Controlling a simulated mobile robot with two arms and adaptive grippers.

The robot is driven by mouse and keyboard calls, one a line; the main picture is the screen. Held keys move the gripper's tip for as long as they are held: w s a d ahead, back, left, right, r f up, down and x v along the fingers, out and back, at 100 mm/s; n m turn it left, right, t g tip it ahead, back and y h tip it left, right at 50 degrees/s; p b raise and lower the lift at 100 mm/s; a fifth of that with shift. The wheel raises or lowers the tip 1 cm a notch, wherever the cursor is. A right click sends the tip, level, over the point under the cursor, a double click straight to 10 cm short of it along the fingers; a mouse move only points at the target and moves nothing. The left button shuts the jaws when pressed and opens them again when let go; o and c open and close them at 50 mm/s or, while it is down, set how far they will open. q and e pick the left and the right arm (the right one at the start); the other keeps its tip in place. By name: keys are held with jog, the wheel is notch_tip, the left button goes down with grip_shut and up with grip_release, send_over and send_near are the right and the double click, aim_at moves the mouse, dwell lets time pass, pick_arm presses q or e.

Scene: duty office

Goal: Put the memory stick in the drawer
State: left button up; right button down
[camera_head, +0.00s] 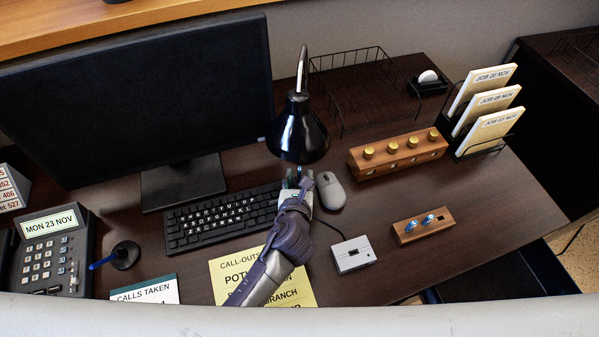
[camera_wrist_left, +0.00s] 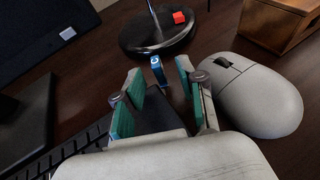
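A small blue stick with a pale mark on its end, which looks like the memory stick (camera_wrist_left: 158,72), shows in the left wrist view just beyond and between my fingertips. It is near the lamp's round base; in the head view it is mostly hidden by the gripper and lamp. My left gripper (camera_head: 299,183) is over the desk between keyboard and mouse. In the left wrist view its teal-padded fingers (camera_wrist_left: 156,84) are apart, with a gap around the stick; I see no contact. My right gripper is not in view. I cannot clearly make out a drawer.
The black lamp (camera_head: 298,130) overhangs the gripper. The keyboard (camera_head: 222,218) is to the left and the mouse (camera_head: 331,191) close on the right. A wooden holder (camera_head: 423,225) bears two blue sticks. A wooden block with brass knobs (camera_head: 397,154) is behind it.

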aim_at(299, 174)
pick_arm(q)
jog(key=x, duration=0.3)
jog(key=shift+w, duration=0.15)
jog(key=shift+c, duration=0.3)
grip_shut()
